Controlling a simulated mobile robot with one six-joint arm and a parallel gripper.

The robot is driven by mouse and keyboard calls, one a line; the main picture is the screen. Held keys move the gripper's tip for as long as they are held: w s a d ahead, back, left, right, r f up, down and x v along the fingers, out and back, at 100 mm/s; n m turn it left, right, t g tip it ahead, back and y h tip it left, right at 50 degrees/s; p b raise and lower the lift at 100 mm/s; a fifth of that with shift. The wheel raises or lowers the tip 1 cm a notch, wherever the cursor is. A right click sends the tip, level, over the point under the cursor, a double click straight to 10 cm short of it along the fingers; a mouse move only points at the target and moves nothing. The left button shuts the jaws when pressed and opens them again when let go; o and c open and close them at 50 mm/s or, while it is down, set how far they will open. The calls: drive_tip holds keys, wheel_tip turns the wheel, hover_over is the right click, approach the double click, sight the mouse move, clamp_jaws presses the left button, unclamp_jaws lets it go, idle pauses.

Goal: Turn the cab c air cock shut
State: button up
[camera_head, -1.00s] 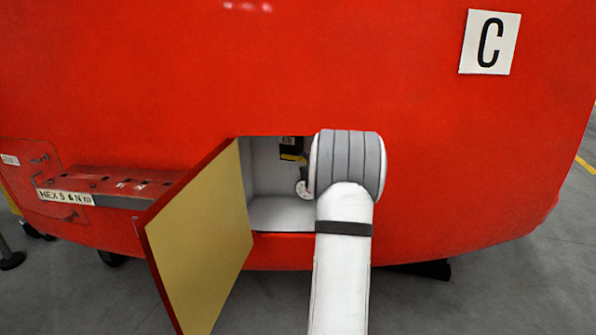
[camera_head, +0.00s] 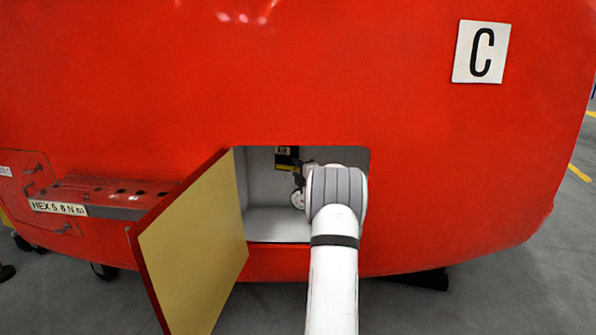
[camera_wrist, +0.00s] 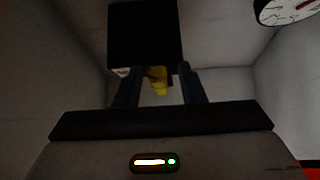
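The open compartment (camera_head: 262,225) in the red cab side holds a black unit with an AIR label (camera_head: 287,154). In the wrist view a black block (camera_wrist: 145,35) is ahead of my gripper (camera_wrist: 158,84), with a small yellow handle (camera_wrist: 157,78) below it. My gripper's two dark fingers stand apart, one on each side of the yellow handle, with a gap visible on both sides. Whether they touch it cannot be told. In the head view my arm hides the right part of the compartment and most of the gripper.
The compartment door (camera_head: 195,245) hangs open on the left. A round white gauge (camera_wrist: 286,10) is at the upper right in the wrist view. Pale compartment walls are close on both sides. A "C" sign (camera_head: 481,51) is at the upper right, and a red ledge (camera_head: 115,192) at the left.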

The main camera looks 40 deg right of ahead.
drive_tip(key=shift+c, duration=0.3)
clamp_jaws()
idle(0.3)
